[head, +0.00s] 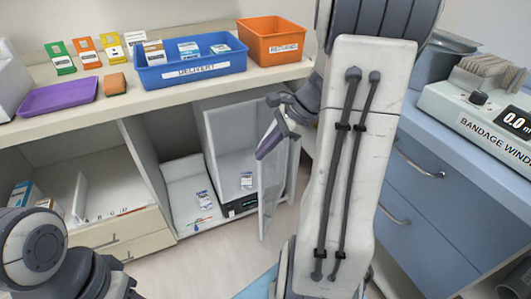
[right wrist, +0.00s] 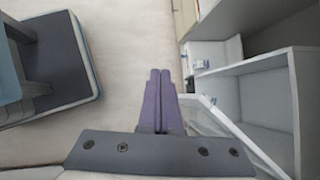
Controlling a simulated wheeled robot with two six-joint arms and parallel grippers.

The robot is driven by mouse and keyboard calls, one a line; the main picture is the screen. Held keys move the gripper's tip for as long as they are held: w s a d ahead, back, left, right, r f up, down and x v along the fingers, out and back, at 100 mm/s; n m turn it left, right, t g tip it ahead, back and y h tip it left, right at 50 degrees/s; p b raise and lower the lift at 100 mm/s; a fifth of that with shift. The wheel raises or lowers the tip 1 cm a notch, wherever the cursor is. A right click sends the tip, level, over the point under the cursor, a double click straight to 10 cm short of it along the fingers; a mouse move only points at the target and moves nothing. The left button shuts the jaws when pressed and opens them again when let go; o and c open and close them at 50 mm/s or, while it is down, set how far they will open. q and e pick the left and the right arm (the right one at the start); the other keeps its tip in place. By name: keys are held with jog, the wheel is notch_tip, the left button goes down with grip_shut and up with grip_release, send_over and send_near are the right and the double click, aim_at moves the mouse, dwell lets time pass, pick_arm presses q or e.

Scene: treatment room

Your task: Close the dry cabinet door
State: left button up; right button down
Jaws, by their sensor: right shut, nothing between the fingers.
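The dry cabinet (head: 240,207) is a white box with a black base strip, set in the bay under the counter. Its door (head: 268,195), a clear pane in a pale frame, stands open, swung out into the room from the right side. My right gripper (head: 268,142) has purple fingers, shut and empty, in front of the door's upper part. In the right wrist view the shut fingers (right wrist: 158,85) are just left of the door (right wrist: 218,122); I cannot tell whether they touch it. Only part of my left arm shows at lower left; its gripper is out of view.
The counter above holds a blue bin (head: 190,72), an orange bin (head: 272,48) and a purple tray (head: 58,97). A blue drawer unit (head: 425,195) with a bandage winder (head: 485,118) stands at the right. Open floor (head: 205,262) lies before the cabinet.

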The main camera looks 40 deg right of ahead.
jog(key=s+d+f+m+t+h+b, duration=0.15)
jog(key=s+d+m+t, duration=0.25)
jog(key=d+m, duration=0.55)
jog(key=w+a+f+n+b, duration=0.1)
jog(key=w+a+f+b, duration=0.1)
jog(key=w+f, duration=0.5)
jog(key=shift+w+a+n+b, duration=0.2)
jog(key=shift+w+n+b, duration=0.15)
jog(key=shift+w+b, duration=0.7)
jog(key=shift+w, duration=0.2)
